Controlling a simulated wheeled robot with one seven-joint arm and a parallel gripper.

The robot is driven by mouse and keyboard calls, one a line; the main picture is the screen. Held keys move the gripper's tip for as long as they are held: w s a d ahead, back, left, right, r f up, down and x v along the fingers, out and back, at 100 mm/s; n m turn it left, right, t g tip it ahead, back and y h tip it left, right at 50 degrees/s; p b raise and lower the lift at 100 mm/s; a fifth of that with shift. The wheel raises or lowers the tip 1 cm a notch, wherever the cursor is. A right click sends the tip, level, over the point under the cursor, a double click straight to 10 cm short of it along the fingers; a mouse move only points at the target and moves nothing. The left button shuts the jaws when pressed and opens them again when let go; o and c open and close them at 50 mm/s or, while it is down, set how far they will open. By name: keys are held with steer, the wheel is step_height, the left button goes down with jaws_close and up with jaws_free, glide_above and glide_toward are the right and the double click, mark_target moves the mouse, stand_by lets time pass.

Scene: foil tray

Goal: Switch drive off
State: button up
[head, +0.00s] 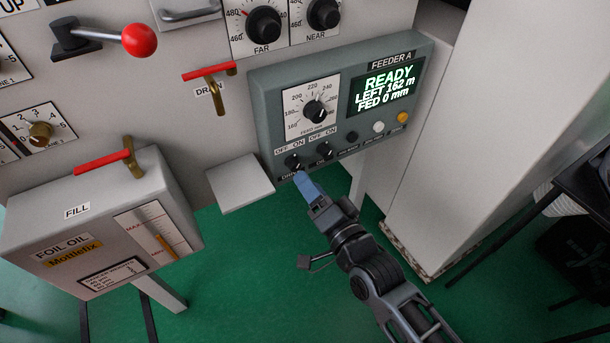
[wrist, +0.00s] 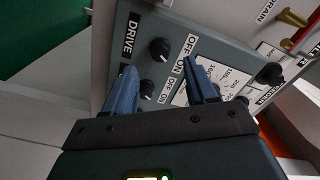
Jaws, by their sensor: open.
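The feeder panel (head: 262,105) is a grey-green box with a drive knob (head: 293,162), a small black dial under an OFF ON label. The drive knob (wrist: 160,49) also shows in the wrist view beside the DRIVE label (wrist: 130,35). Its pointer is too small to read surely. My gripper (head: 304,178) has blue fingers close below the drive knob in the head view. In the wrist view my gripper (wrist: 161,70) is open and empty, with the drive knob just beyond the gap between its fingertips. I cannot tell whether they touch the panel.
A second OFF ON knob (head: 325,151) sits right of the drive knob. The panel screen (head: 388,90) reads READY, LEFT 162 m, FED 0 mm. A feed dial (head: 315,111) is above. A pale box (head: 240,184) juts out left of the panel; a white column (head: 455,140) stands right.

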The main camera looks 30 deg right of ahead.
mark_target(297, 169)
steer(key=shift+w, duration=2.6)
steer(key=shift+c, duration=0.5)
steer(key=c, duration=1)
steer(key=shift+o, duration=0.2)
steer(key=shift+n, duration=0.4)
steer(key=n, duration=0.5)
steer(key=shift+n+p, duration=0.3)
steer(key=shift+p, duration=0.05)
steer(key=n, duration=0.5)
steer(key=shift+n, duration=0.4)
